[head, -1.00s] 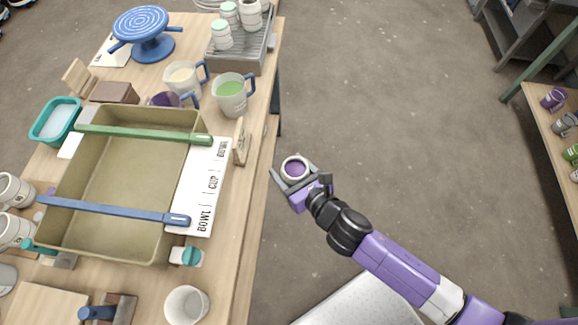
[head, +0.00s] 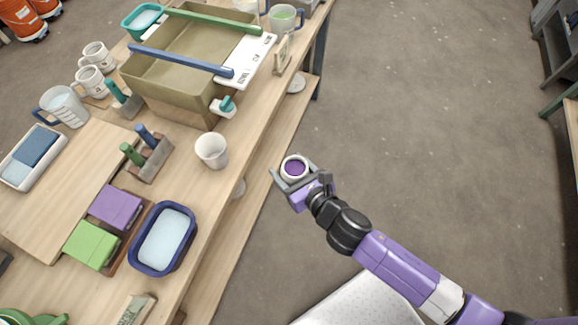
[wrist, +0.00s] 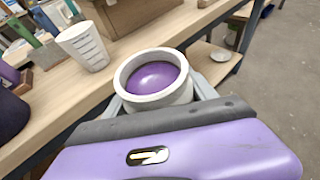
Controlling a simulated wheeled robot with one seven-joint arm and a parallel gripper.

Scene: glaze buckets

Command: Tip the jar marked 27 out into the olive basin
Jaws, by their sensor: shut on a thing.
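My gripper (head: 294,174) is shut on a white jar (head: 284,167) with purple glaze inside. The jar is upright, held over the floor to the right of the table. In the wrist view the jar (wrist: 124,74) fills the middle, its mouth facing up; no number shows on it. The olive basin (head: 160,84) stands on the table at the upper left, apart from the jar. A green stick (head: 212,20) and a blue stick (head: 180,61) lie across its rim. A small teal-handled fitting (head: 222,106) is at its near right corner.
A white cup (head: 212,151) stands near the table's edge, between my gripper and the basin's near side. A dark blue tub (head: 164,239), purple and green blocks (head: 115,207) and several mugs (head: 90,78) are on the table. The floor (head: 430,130) to the right is clear.

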